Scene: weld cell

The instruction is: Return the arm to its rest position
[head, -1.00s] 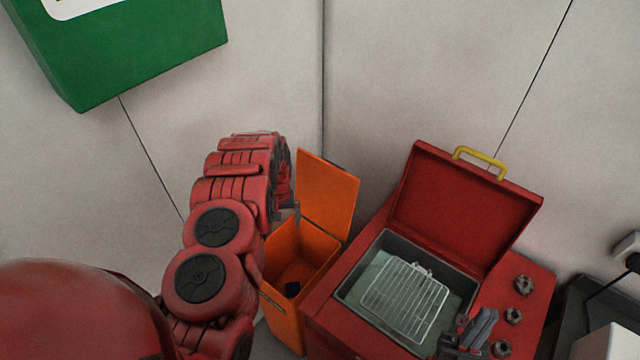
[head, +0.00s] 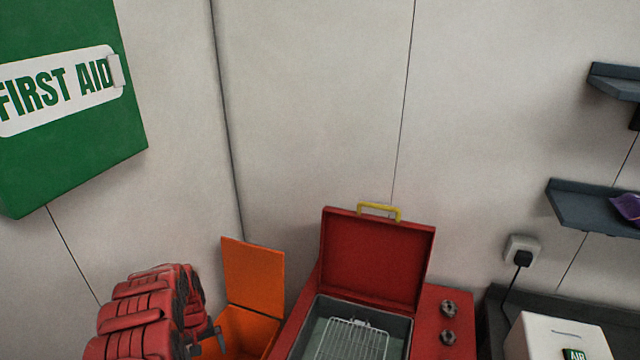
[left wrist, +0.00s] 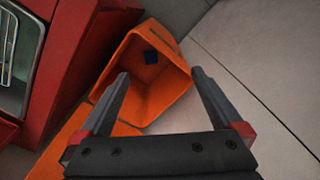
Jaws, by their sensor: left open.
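My left arm, red and segmented, comes in at the lower left of the head view. Only a small part of my left gripper shows there, by the orange bin (head: 252,280). In the left wrist view my left gripper (left wrist: 160,75) is open, its two grey fingers apart with nothing between them. My right gripper is not in view.
A red parts washer (head: 375,262) with raised lid, yellow handle and wire rack (head: 350,342) stands right of the bin. A green first aid box (head: 75,165) hangs upper left. A white box (head: 555,340) and wall shelves (head: 590,208) are at right.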

